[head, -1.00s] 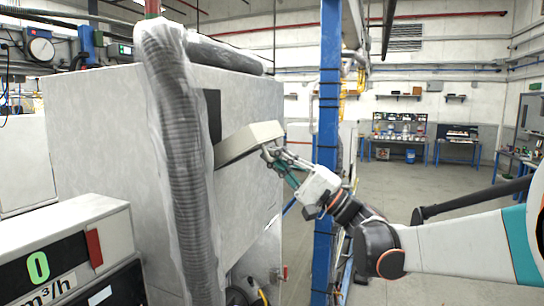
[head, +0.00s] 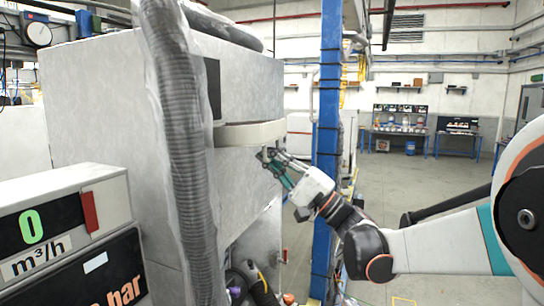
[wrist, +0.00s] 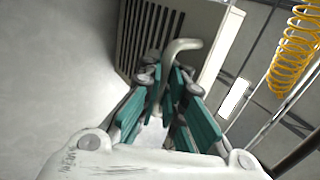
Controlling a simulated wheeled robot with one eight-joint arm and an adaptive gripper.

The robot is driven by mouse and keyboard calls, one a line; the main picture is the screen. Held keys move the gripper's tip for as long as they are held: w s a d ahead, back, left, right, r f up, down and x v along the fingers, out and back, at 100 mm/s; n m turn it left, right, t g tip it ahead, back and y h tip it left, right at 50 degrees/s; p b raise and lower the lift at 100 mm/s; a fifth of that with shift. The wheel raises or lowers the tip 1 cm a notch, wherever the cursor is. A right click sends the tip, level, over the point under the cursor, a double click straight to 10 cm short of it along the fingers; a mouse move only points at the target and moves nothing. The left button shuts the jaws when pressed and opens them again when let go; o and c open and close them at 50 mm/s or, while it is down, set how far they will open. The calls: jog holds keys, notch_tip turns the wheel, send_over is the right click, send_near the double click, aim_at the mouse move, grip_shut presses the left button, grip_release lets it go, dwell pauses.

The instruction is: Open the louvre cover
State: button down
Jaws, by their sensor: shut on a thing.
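The louvre cover (head: 252,133) is a light grey panel that stands out from the side of the big grey cabinet (head: 110,90). It shows nearly edge-on and level in the head view. A dark opening (head: 213,88) shows in the cabinet wall above it, partly hidden by a hose. In the wrist view the cover's dark slats (wrist: 150,32) and its pale curved handle (wrist: 183,47) are close ahead. My gripper (head: 268,156) is at the cover's near right end. Its green-padded fingers (wrist: 168,82) are shut on the handle.
A thick ribbed hose (head: 178,150) wrapped in clear film hangs in front of the cabinet. A blue post (head: 327,150) stands just behind and right of my gripper. A flow meter box (head: 60,225) is at the lower left. Open floor lies to the right.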

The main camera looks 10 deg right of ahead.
jog(key=shift+f, duration=0.35)
dwell(0.3)
jog(key=c, duration=1.9)
grip_release()
jog(key=shift+o, duration=0.7)
jog(key=shift+s+d+r, duration=0.1)
jog(key=shift+d, duration=0.1)
jog(key=shift+a, duration=0.15)
jog(key=v, duration=1.2)
